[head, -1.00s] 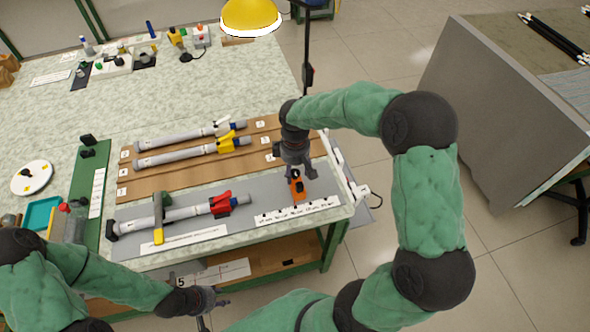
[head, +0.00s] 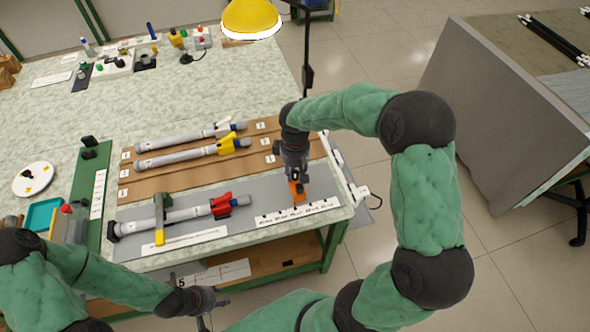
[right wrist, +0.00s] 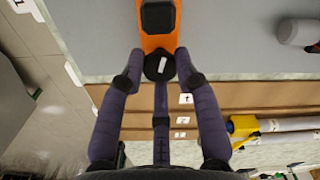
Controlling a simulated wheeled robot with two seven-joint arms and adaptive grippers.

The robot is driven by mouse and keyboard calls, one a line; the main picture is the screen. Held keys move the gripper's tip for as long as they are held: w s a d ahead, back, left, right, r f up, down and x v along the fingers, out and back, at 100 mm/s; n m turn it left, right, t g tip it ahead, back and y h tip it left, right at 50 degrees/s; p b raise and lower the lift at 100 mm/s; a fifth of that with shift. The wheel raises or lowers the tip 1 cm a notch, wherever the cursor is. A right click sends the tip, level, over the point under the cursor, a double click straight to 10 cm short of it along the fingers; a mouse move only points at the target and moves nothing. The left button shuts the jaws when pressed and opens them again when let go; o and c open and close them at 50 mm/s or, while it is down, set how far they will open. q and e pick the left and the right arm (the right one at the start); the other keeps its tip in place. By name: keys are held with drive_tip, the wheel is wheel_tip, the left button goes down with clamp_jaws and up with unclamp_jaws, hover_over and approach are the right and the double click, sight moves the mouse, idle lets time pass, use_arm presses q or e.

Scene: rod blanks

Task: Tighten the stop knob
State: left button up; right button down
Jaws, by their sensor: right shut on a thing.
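The orange stop block (head: 299,194) stands on the grey mat near the right end of the bench. It also shows in the right wrist view (right wrist: 157,38), with a black part on its far end. The round black stop knob (right wrist: 158,67) with a white mark sits at its near end. My right gripper (head: 295,180) is over the block, and in the wrist view its fingers (right wrist: 158,68) close on the knob from both sides. My left gripper (head: 222,298) hangs low in front of the bench, away from the stop; its finger opening is too small to judge.
A grey rod with a red clamp (head: 222,205) lies on the mat to the left, under a green and yellow piece (head: 160,218). Two more rods (head: 180,155) lie on the brown board (head: 135,187) behind. A printed strip (head: 298,211) runs along the front edge.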

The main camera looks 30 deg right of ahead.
drive_tip(key=m, duration=0.3)
drive_tip(key=shift+m, duration=0.3)
drive_tip(key=m, duration=0.3)
drive_tip(key=shift+m+p, duration=0.3)
drive_tip(key=m, duration=0.3)
drive_tip(key=shift+m, duration=0.4)
drive_tip(key=shift+m+b, duration=0.3)
drive_tip(key=shift+m, duration=1.7)
drive_tip(key=c, duration=0.9)
unclamp_jaws()
drive_tip(key=shift+r, duration=0.1)
